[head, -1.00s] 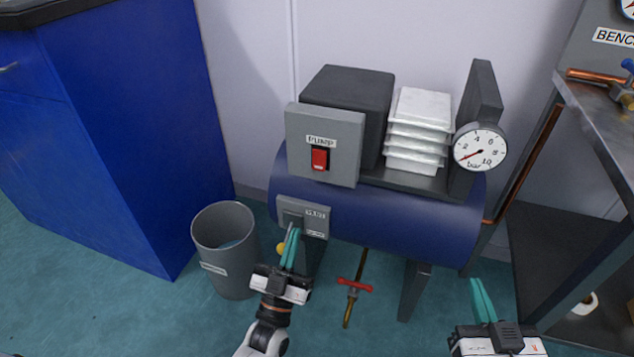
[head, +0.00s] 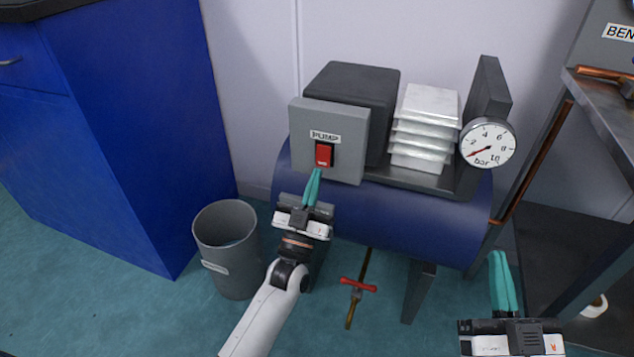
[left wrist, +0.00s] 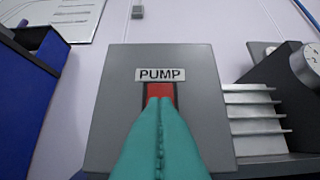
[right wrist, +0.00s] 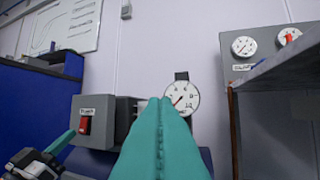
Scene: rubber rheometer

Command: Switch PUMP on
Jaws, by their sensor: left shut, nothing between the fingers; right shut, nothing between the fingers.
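The red PUMP rocker switch (head: 324,154) sits on a grey box (head: 353,130) under a label reading PUMP. In the left wrist view the switch (left wrist: 160,90) lies straight ahead, its lower part hidden behind the fingers. My left gripper (head: 316,172) is shut and empty, its teal tips at the lower edge of the switch; I cannot tell whether they touch it. In the right wrist view the switch (right wrist: 85,125) shows at the left. My right gripper (head: 498,254) is shut and empty, low at the right, well apart from the switch.
The box stands on a blue tank (head: 400,221) with a pressure gauge (head: 488,143) at its right. A grey bin (head: 226,238) stands at the left. A red-handled valve (head: 357,285) is below the tank. A metal bench (head: 610,97) is at the right.

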